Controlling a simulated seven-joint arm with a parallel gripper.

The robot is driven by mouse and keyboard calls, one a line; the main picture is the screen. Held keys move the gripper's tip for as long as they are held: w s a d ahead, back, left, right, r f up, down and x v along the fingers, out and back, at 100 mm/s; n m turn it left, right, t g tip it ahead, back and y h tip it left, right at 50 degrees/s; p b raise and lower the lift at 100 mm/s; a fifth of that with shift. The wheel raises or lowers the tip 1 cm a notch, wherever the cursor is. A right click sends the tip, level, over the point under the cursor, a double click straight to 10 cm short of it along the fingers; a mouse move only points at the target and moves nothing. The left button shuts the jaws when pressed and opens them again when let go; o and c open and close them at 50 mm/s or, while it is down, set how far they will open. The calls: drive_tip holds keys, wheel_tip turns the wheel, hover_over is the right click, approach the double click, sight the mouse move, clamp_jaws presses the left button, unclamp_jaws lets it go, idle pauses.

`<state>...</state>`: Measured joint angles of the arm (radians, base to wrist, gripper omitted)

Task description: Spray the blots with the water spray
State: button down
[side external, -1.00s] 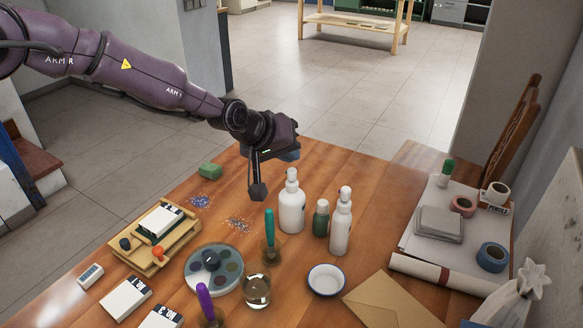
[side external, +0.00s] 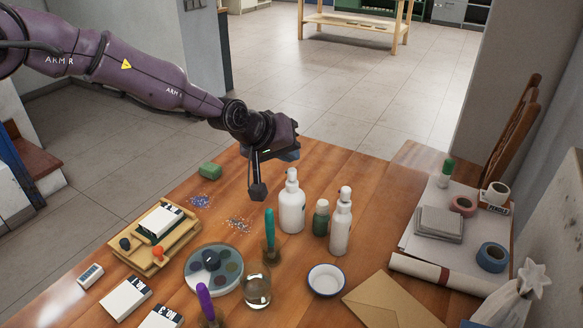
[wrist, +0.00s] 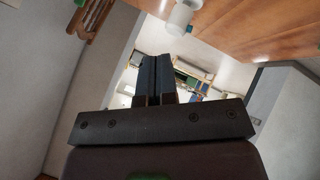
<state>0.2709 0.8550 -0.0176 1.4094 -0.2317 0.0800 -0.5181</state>
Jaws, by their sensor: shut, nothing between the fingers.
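Two blots of speckle lie on the wooden table: a blue one (side external: 200,201) and a brownish one (side external: 238,224). A wide white bottle (side external: 291,208) stands upright right of the blots. A slimmer white bottle (side external: 341,225) stands upright further right. I cannot tell for sure which is the water spray. My gripper (side external: 258,190) is shut and empty, in the air left of the wide bottle and apart from it. In the wrist view my closed fingers (wrist: 157,70) show, with part of a white bottle (wrist: 180,18) beyond them, near the top edge.
A small green bottle (side external: 321,218) stands between the white ones. A teal-handled tool (side external: 269,228), a palette (side external: 200,270), a glass (side external: 256,289) and a white bowl (side external: 326,280) crowd the front. A green block (side external: 209,170) sits near the back edge. Bare wood lies behind the bottles.

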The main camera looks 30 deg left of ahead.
drive_tip(key=shift+f, duration=0.1)
drive_tip(key=shift+f, duration=0.35)
drive_tip(key=shift+f, duration=0.5)
idle(0.6)
drive_tip(key=shift+r, duration=0.9)
wheel_tip(320, 180, up, 6)
idle(0.4)
idle(0.7)
